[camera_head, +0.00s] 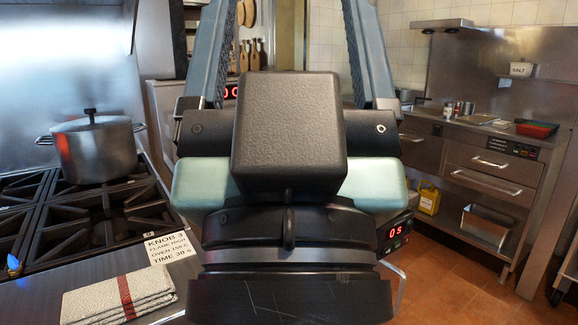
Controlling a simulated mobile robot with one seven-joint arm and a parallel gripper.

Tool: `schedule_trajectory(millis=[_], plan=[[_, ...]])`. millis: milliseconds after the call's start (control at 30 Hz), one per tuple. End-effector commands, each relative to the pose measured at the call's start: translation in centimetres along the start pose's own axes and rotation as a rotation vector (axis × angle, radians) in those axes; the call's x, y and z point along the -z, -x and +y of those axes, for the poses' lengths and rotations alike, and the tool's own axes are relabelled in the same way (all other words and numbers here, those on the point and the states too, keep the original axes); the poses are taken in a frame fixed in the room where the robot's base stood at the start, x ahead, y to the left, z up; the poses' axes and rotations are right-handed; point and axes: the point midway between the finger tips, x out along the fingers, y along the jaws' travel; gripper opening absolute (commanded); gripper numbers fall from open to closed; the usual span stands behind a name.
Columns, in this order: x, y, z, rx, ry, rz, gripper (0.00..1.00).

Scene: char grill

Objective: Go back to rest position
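My gripper (294,30) is close in front of the camera and fills the middle of the view. Its black and pale green housing is seen from behind, and its two blue-grey fingers point up and away. The fingers stand wide apart with nothing visible between them, so it looks open. The fingertips run out of the top of the frame. The gripper hides the middle of the kitchen.
At left, a lidded steel pot (95,146) stands on the stove (75,215). A folded cloth (118,298) and a printed card (169,247) lie at its front. At right is a steel counter (470,135) with a red tray (537,129). Tiled floor (455,275) shows at lower right.

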Motion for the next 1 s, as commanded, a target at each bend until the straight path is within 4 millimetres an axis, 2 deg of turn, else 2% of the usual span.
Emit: schedule_trajectory(millis=[33, 600, 800, 1000], plan=[[2.3, -2.5, 0.0, 0.0, 0.0, -0.001, 0.8], [14.5, -15.5, -0.1, 0.002, 0.0, -0.002, 0.8], [17.4, -18.6, -0.1, 0.002, -0.001, -0.003, 0.8], [18.3, -19.5, -0.1, 0.002, -0.001, -0.003, 0.8]])
